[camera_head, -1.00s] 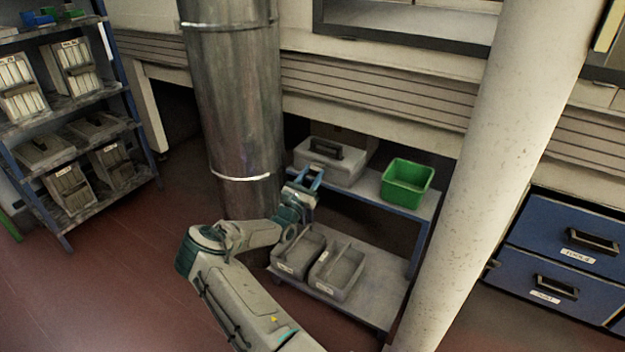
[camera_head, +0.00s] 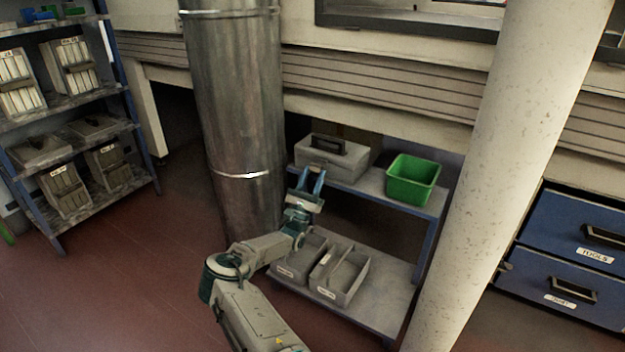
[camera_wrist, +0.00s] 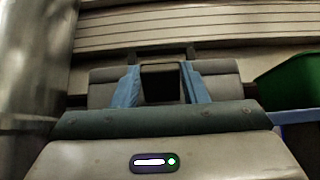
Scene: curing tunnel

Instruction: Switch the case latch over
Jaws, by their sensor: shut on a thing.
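The grey case (camera_head: 345,162) with a dark top handle (camera_head: 328,144) lies on the upper shelf of a low blue rack. It also shows in the wrist view (camera_wrist: 222,68), behind my fingers. My gripper (camera_head: 309,172) reaches to the case's front from below. In the wrist view its two blue fingers (camera_wrist: 160,68) stand on either side of a dark part, which I take to be the case latch (camera_wrist: 162,88). The gripper is shut on it. The fingers and palm hide part of the case front, and I cannot tell which way the latch is set.
A green bin (camera_head: 413,180) stands right of the case on the same shelf (camera_head: 372,184). Grey open bins (camera_head: 340,275) sit on the lower shelf. A metal duct (camera_head: 238,120) rises close on the left, and a pale column (camera_head: 500,170) stands to the right.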

